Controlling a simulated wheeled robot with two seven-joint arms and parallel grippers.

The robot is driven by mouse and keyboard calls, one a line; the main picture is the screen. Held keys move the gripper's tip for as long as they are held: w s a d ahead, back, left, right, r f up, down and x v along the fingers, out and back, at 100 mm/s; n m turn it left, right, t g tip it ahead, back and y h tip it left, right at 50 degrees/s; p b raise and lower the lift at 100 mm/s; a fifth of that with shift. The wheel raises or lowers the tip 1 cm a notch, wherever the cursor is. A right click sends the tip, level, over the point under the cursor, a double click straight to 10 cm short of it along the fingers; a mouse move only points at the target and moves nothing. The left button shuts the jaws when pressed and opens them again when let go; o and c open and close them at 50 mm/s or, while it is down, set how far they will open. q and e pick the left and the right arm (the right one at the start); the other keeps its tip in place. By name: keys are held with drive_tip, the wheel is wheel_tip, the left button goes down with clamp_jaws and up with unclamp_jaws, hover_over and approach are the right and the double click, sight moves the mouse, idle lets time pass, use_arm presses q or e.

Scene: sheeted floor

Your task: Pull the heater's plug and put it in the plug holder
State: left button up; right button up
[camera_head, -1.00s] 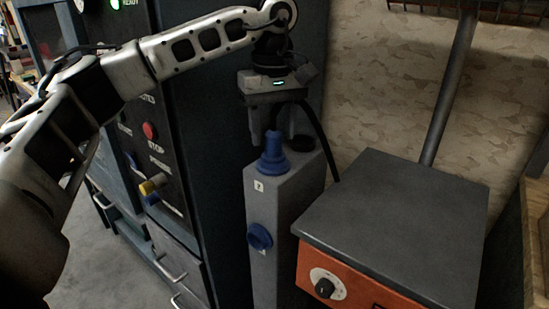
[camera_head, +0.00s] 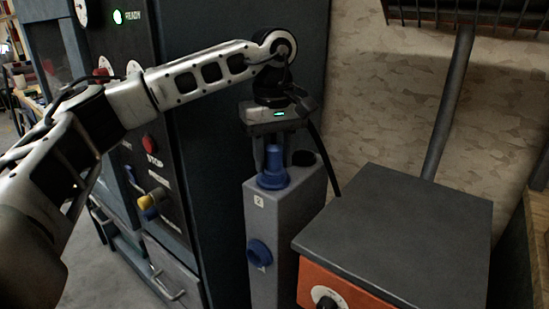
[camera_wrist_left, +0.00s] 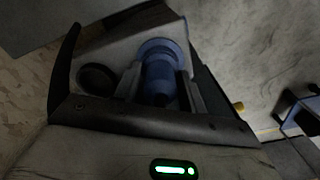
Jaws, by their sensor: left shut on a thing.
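A blue plug (camera_head: 272,177) stands upright in the top of a grey post (camera_head: 300,205). My left gripper (camera_head: 272,152) points down from above, shut on the plug's upper part. In the left wrist view the blue plug (camera_wrist_left: 160,75) lies between the two fingers (camera_wrist_left: 161,95). A dark round opening (camera_head: 303,158) is beside the plug in the post's top; I cannot tell whether it is the plug holder. A blue round fitting (camera_head: 259,253) is on the post's front. The orange heater (camera_head: 345,287) with a dark flat top stands to the right. My right gripper is not in view.
A dark cabinet with buttons and a yellow knob (camera_head: 149,199) stands close on the left. A slanted grey pipe (camera_head: 450,105) rises behind the heater.

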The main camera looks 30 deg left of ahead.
use_arm(q)
drive_tip(key=shift+c, duration=0.3)
drive_tip(key=shift+r, duration=0.15)
drive_tip(key=shift+r+p, duration=0.8)
drive_tip(key=shift+p, duration=0.05)
drive_tip(key=shift+r, duration=0.25)
drive_tip(key=shift+r+p, duration=1.35)
drive_tip(key=shift+p, duration=0.15)
drive_tip(key=shift+r+p, duration=1.9)
drive_tip(key=shift+r, duration=0.15)
drive_tip(key=shift+f, duration=0.1)
